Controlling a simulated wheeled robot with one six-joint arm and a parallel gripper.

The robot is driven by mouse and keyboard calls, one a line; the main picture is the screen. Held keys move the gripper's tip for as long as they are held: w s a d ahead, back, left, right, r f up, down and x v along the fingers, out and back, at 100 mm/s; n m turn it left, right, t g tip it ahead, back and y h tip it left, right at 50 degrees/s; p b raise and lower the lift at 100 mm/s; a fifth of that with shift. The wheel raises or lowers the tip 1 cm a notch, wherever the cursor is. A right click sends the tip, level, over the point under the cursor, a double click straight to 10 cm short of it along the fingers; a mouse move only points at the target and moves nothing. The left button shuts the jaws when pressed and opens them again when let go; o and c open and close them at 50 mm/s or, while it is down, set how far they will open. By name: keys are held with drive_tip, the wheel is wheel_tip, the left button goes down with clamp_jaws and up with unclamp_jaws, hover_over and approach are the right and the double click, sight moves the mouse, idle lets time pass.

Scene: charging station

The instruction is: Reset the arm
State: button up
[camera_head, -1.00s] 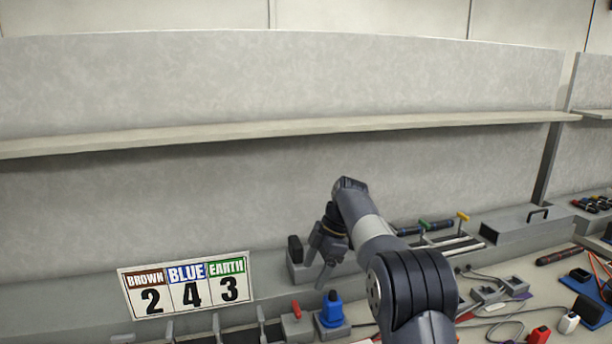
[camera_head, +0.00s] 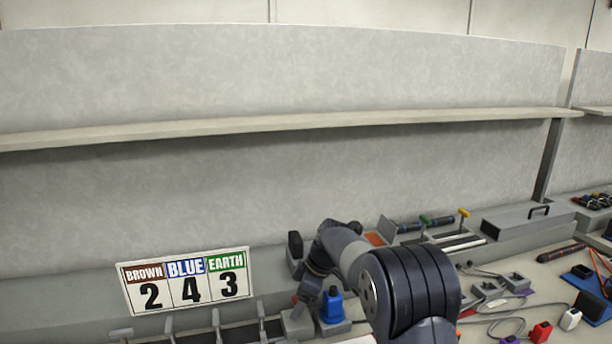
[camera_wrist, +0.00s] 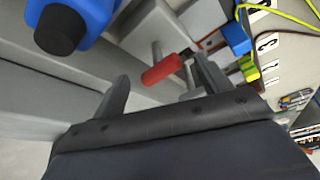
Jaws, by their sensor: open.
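My arm reaches out over the station's bench. My gripper (camera_head: 306,292) is low at the bench, just left of a blue plug-like block (camera_head: 332,306) on a grey base. In the wrist view my gripper (camera_wrist: 162,82) is open, its two fingers apart. A red-handled lever (camera_wrist: 162,70) on a grey block shows in the gap between them; I cannot tell whether a finger touches it. The blue block with a black round end (camera_wrist: 72,16) is at the wrist view's upper left. In the head view the red lever is mostly hidden by my gripper.
A sign (camera_head: 187,281) reading brown 2, blue 4, earth 3 stands at the left, behind a row of grey levers (camera_head: 170,326). Cables (camera_head: 515,318) and small plugs lie at the right. A grey handled box (camera_head: 520,222) stands at the back right. The space above the bench is clear.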

drive_tip(key=m, duration=0.2)
drive_tip(key=m+t+p, duration=0.1)
drive_tip(key=m, duration=0.1)
drive_tip(key=m+t+h, duration=0.1)
drive_tip(key=shift+s+a+r+m+p, duration=0.1)
drive_tip(key=shift+s+a+m+p, duration=0.05)
drive_tip(key=shift+s+m+p, duration=0.2)
drive_tip(key=shift+s+a+m+t+h+p, duration=0.15)
drive_tip(key=shift+m+t+h+p, duration=0.3)
drive_tip(key=shift+m+p, duration=0.95)
drive_tip(key=shift+w+a+m+t+h+p, duration=0.1)
drive_tip(key=shift+m+t+h+p, duration=0.35)
drive_tip(key=shift+m, duration=1.6)
drive_tip(key=shift+v, duration=1)
drive_tip(key=shift+s, duration=0.1)
